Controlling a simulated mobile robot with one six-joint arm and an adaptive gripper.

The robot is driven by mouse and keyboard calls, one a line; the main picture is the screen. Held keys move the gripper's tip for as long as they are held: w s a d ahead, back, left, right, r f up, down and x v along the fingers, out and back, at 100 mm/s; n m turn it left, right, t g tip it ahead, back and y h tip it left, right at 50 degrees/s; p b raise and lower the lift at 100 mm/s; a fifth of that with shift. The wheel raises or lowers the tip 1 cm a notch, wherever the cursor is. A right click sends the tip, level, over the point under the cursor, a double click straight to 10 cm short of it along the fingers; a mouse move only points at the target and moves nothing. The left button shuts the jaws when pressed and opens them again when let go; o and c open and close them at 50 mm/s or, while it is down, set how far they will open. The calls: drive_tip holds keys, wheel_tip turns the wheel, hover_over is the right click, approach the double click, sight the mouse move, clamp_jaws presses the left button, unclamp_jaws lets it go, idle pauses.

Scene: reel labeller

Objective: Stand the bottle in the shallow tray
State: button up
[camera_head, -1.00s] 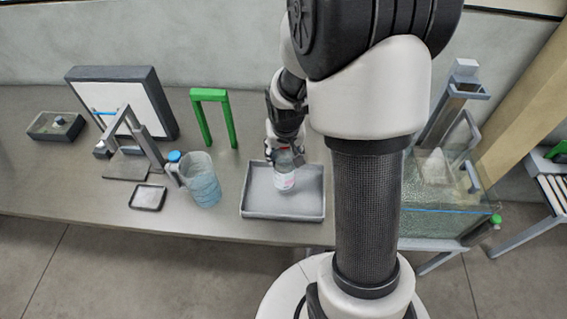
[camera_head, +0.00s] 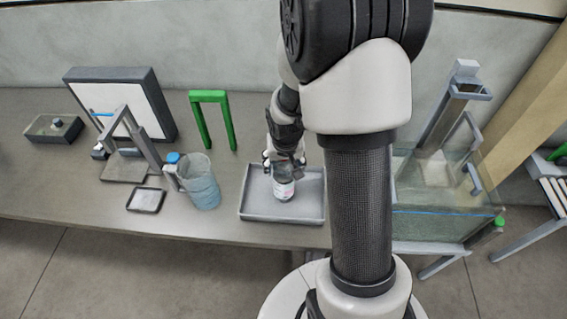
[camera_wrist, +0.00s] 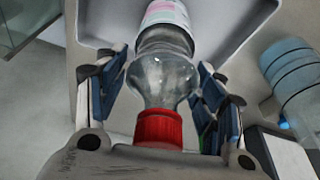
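The clear bottle (camera_head: 284,189), with a white and pink label, is upright over the shallow grey tray (camera_head: 262,216), within its rim in the head view. Whether its base touches the tray floor I cannot tell. In the wrist view the bottle (camera_wrist: 163,75) has its red cap (camera_wrist: 158,128) towards my palm, and the tray (camera_wrist: 235,25) lies behind it. My gripper (camera_head: 283,166) is around the bottle's upper part. In the wrist view my gripper (camera_wrist: 163,72) has its fingers against both sides of the bottle's shoulder.
A blue-tinted jug (camera_head: 203,185) stands just left of the tray, with a small dark dish (camera_head: 146,199) beyond it. A green arch (camera_head: 213,120) stands behind. A glass tank (camera_head: 440,212) is at the right. The table's front edge runs close to the tray.

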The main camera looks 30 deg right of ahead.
drive_tip(key=shift+o, duration=0.6)
drive_tip(key=shift+r, duration=0.3)
drive_tip(key=p+v, duration=0.3)
drive_tip(key=v, duration=0.8)
drive_tip(key=shift+r, duration=0.2)
drive_tip(key=s+a+r+n, duration=0.2)
drive_tip(key=s+a+r, duration=0.3)
drive_tip(key=s+r, duration=0.2)
drive_tip(key=s+a+r+n+t+y, duration=0.1)
drive_tip(key=s+a+r+n, duration=0.1)
drive_tip(key=s+a+r, duration=0.4)
drive_tip(key=s+r, duration=0.2)
drive_tip(key=s, duration=0.2)
drive_tip(key=shift+s+n+t, duration=0.3)
drive_tip(key=shift+s, duration=0.1)
